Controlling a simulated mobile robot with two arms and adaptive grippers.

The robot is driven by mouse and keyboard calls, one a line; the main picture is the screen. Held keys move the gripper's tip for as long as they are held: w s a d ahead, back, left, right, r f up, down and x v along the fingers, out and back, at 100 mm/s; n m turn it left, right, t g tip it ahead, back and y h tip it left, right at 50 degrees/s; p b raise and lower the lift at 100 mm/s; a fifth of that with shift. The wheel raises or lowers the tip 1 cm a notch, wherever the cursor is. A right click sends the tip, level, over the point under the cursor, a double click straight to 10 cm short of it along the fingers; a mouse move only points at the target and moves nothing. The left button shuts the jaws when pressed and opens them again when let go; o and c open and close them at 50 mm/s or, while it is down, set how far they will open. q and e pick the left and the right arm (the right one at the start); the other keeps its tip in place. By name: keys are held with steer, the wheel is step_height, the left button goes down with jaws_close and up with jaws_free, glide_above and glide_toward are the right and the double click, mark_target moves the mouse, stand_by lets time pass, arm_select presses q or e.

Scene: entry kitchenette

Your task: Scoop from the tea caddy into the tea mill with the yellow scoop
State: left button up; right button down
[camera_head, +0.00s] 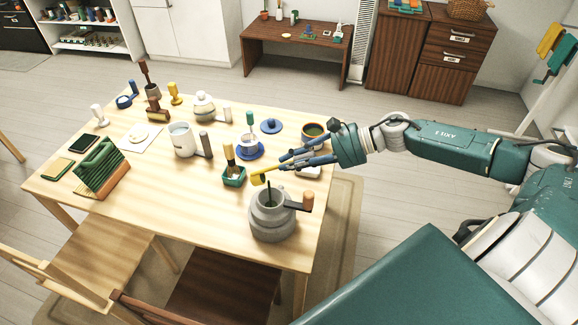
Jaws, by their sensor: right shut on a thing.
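My right gripper (283,163) comes in from the right and is shut on the yellow scoop (262,176). The scoop's head points left, close to the upper left rim of a grey stone-like mill (270,222), apparently the tea mill. It looks above the table; I cannot tell whether it touches the mill or holds anything. The mill has an opening at the top with a dark upright piece and a brown-knobbed handle. My left gripper is not in view.
A small green box with a brush (234,181) stands left of the scoop. A green rack (101,170) is at left. Chairs stand at the table's front.

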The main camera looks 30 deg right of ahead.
steer(key=shift+s+d+f+t+y+b, duration=0.2)
steer(key=shift+f+t+y+b, duration=0.15)
steer(key=shift+b, duration=0.5)
steer(key=shift+s+d+f+t+y+b, duration=0.2)
steer(key=shift+d+f+t+y+b, duration=0.25)
steer(key=shift+b, duration=1.05)
steer(key=shift+s+d+f+t+y+b, duration=0.25)
steer(key=shift+f+y+b, duration=0.45)
steer(key=shift+b, duration=0.8)
steer(key=shift+s+d+f+t+y+b, duration=0.2)
steer(key=shift+f+t+y+b, duration=0.35)
steer(key=shift+b, duration=0.95)
steer(key=shift+r, duration=0.25)
stand_by(0.5)
